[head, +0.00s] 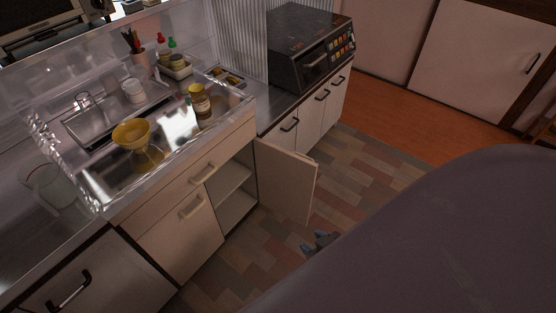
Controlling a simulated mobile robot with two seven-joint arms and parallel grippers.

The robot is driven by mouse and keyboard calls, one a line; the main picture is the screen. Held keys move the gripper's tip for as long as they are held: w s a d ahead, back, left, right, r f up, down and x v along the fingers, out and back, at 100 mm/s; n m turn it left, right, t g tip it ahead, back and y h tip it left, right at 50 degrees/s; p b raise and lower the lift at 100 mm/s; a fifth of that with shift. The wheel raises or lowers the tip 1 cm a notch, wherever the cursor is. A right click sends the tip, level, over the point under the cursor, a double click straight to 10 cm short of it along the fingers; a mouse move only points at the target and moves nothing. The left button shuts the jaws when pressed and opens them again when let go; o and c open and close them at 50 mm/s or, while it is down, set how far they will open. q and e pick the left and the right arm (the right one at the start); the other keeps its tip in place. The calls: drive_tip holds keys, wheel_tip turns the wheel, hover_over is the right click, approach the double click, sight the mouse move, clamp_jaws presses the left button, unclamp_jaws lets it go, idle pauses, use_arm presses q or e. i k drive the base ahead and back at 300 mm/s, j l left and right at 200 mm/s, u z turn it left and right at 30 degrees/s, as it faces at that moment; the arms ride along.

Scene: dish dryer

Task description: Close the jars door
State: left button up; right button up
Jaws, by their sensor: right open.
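A pale cabinet door (287,183) stands wide open below the sink counter, swung out over the floor. Its hinged side is at the right of the opening, and its free edge points right. The open cabinet (235,187) shows a shelf, and I see no jars on it. My right gripper (319,243) is low, just below and to the right of the door's free lower corner, apart from it in the picture. Its bluish fingertips are open, and I see nothing between them. The rest of it is hidden behind a large dark shape. My left gripper is not in view.
A closed cabinet door with a handle (190,207) is left of the opening, with a drawer (204,168) above. The sink counter holds a yellow bowl (131,132) and a brown jar (200,100). A dark oven (312,50) stands behind. Patchwork floor (371,150) is clear.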

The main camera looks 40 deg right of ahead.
sight(286, 180)
drive_tip(key=u, duration=1.3)
drive_tip(key=k+l+u, duration=0.15)
drive_tip(key=l, duration=0.25)
drive_tip(key=k+l+u, duration=0.1)
drive_tip(key=l, duration=0.25)
drive_tip(key=k+l, duration=0.15)
drive_tip(key=l, duration=0.25)
drive_tip(key=k+l, duration=0.15)
drive_tip(key=l, duration=0.3)
drive_tip(key=k+l, duration=0.2)
drive_tip(key=l, duration=0.2)
drive_tip(key=k+l, duration=0.15)
drive_tip(key=l, duration=0.25)
drive_tip(key=k+l, duration=0.15)
drive_tip(key=l, duration=0.3)
drive_tip(key=k+l, duration=0.15)
drive_tip(key=l, duration=0.25)
drive_tip(key=k+l, duration=0.15)
drive_tip(key=l, duration=0.25)
drive_tip(key=k+l, duration=0.15)
drive_tip(key=l, duration=0.3)
drive_tip(key=k+l+u, duration=0.2)
drive_tip(key=k+l, duration=0.2)
drive_tip(key=k, duration=0.05)
